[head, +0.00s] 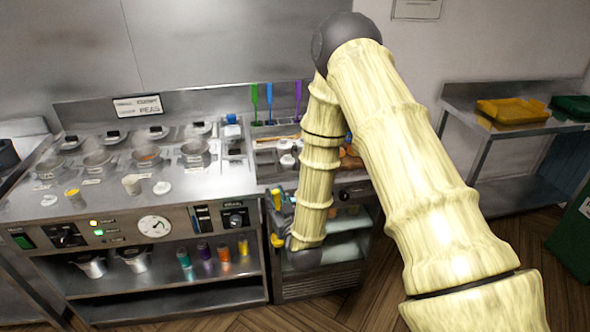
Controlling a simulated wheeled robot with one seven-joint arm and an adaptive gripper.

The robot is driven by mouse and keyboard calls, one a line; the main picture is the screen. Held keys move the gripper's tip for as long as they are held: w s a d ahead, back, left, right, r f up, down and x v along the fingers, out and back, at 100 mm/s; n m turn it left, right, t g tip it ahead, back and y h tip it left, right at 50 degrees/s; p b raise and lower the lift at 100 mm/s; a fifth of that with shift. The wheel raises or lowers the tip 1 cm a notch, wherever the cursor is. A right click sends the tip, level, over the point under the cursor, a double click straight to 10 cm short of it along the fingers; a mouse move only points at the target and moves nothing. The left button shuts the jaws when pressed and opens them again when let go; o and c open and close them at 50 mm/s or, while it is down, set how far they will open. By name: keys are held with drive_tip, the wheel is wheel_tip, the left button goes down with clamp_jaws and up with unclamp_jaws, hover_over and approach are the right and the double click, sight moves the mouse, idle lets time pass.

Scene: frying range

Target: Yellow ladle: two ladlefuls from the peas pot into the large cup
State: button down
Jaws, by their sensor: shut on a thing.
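My gripper (283,212) is low at the counter's front, left of my forearm and partly hidden. It is shut on a yellow tool, which looks like the yellow ladle (276,199). More yellow shows lower down, and the bowl is not clear. Several round pots (97,158) sit in the steel counter, one with orange contents (148,154). Their labels are too small to read, so I cannot tell the peas pot. A pale cup (132,184) and a cup with yellow at its top (75,198) stand near the front. I cannot tell which is the large cup.
Green (254,103), blue (269,103) and purple (298,101) utensils hang at the back. Coloured containers (205,256) stand on the lower shelf. A side table (500,125) with trays is at right.

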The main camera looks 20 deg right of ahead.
drive_tip(key=s+a+f+y, duration=0.1)
drive_tip(key=s+a+f, duration=0.1)
drive_tip(key=a+f, duration=0.5)
drive_tip(key=shift+s+a+f+n, duration=0.15)
drive_tip(key=shift+s+a+n, duration=0.2)
drive_tip(key=shift+a, duration=0.25)
drive_tip(key=shift+d, duration=0.1)
